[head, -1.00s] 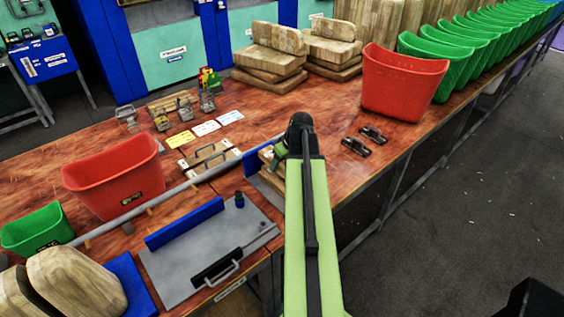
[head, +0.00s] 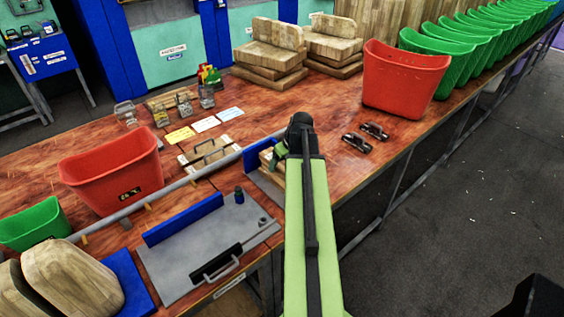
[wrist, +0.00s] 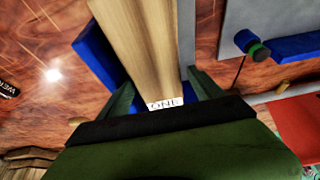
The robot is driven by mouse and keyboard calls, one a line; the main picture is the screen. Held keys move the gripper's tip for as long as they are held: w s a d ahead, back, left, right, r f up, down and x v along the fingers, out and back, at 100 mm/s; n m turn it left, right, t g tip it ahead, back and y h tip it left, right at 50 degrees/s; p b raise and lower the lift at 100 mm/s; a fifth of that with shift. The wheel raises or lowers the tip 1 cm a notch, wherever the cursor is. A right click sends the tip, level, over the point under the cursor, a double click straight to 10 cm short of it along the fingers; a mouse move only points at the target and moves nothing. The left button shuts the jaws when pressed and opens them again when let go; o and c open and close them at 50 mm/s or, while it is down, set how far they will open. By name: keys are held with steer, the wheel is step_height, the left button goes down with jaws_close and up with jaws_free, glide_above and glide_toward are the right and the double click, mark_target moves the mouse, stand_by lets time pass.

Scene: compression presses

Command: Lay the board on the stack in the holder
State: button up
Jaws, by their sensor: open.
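The pale wooden board (wrist: 145,45) fills the middle of the wrist view, with a white "ONE" label at its near end. My gripper (wrist: 160,92) is open, with one green finger on each side of the board's near end. I cannot tell whether the fingers touch it. Blue walls of the holder (wrist: 97,55) show beside the board. In the head view, my gripper (head: 281,157) is at the holder (head: 260,155), at the table's right front edge. Wooden pieces (head: 266,157) show in the holder, partly hidden by my arm; their stacking is unclear.
A grey plate (head: 195,250) with a blue fence and a black handle lies left of the holder. Two black clamps (head: 356,143) lie to the right. Red bins (head: 112,172) and wooden stacks (head: 270,52) stand further off.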

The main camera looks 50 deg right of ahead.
steer(key=shift+d+r, duration=0.1)
steer(key=shift+d, duration=0.1)
steer(key=shift+r+p, duration=0.25)
steer(key=shift+p, duration=0.15)
steer(key=p+v, duration=1.5)
steer(key=v, duration=0.2)
steer(key=shift+s+a, duration=0.15)
steer(key=shift+a, duration=0.1)
steer(key=shift+f, duration=0.2)
